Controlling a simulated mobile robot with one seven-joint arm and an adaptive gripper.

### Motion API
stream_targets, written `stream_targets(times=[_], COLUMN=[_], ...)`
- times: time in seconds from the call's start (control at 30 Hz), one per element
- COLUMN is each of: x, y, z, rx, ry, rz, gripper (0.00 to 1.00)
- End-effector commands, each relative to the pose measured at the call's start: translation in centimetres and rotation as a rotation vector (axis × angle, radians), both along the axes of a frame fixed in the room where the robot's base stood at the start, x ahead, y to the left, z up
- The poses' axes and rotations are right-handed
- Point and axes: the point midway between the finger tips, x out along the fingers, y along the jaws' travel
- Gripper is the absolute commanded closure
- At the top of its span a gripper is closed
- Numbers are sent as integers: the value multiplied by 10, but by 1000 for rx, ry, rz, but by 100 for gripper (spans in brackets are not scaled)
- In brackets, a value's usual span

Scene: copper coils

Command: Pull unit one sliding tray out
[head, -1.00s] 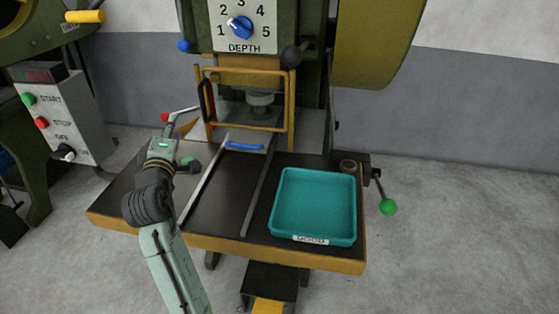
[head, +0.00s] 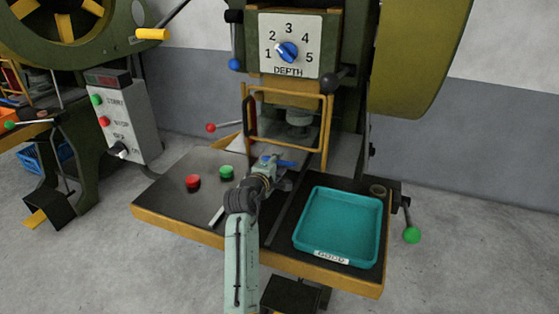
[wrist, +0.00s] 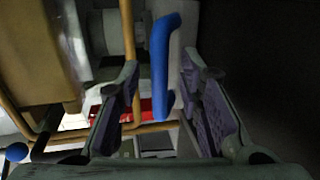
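The blue handle (head: 287,163) of the sliding tray shows beside my gripper, low in front of the yellow guard frame. The tray behind the handle is mostly hidden. In the wrist view the blue handle (wrist: 160,65) stands between my two fingers, with a gap on each side. My gripper (wrist: 161,85) is open; in the head view my gripper (head: 277,175) is at the handle, over the press table. I cannot see either finger touching the handle.
A teal bin (head: 338,222) stands on the right of the press table. Red (head: 193,182) and green (head: 226,172) buttons are to the left of my arm. The yellow guard frame (head: 287,89) stands behind the handle. The table front edge (head: 185,227) is yellow.

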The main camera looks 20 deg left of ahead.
Motion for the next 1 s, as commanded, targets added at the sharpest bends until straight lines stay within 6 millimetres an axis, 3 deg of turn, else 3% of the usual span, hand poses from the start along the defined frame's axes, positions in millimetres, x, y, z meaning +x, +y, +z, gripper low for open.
stream_targets(times=[0.17, 0.47, 1.0], x=[13, 14, 14], y=[0, 0, 0], z=[-2, -3, -3], rx=[1, 0, 0], ry=[0, -1, 0], rz=[1, 1, 1], gripper=[67, 68, 100])
